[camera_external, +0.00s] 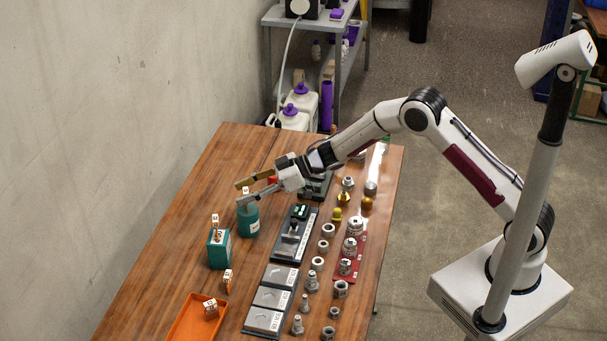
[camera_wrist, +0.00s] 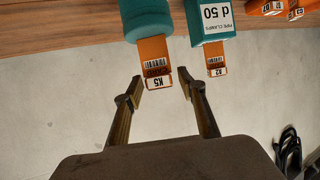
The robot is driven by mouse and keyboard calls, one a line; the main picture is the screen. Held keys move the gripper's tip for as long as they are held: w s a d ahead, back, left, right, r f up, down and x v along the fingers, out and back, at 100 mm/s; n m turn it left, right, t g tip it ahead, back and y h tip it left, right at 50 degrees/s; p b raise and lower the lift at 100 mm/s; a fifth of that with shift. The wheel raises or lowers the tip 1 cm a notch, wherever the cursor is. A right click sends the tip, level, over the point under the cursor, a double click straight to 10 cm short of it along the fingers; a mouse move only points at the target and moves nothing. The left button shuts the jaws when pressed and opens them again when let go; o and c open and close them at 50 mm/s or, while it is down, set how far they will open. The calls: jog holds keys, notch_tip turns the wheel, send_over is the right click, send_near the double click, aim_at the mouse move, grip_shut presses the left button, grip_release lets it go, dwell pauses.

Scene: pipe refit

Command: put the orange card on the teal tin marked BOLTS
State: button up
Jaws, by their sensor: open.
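A teal round tin (camera_external: 248,221) with a white label stands at the table's left side; its lettering is too small to read. It also shows at the top of the wrist view (camera_wrist: 146,20). An orange card (camera_wrist: 154,58) marked K5 stands out from the tin's top, and its pale end lies between my fingertips in the picture. My gripper (camera_external: 241,192) is open at the tin's top, with its fingers on either side of the card in the wrist view (camera_wrist: 160,78). I see gaps on both sides of the card. The fingers partly hide it in the external view.
Another card (camera_external: 227,281) stands nearer the orange tray (camera_external: 186,325). Grey trays (camera_external: 274,298) and several metal fittings (camera_external: 324,246) stand to the right.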

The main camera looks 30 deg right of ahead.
jog(key=shift+r, duration=0.2)
jog(key=v, duration=1.2)
dwell(0.9)
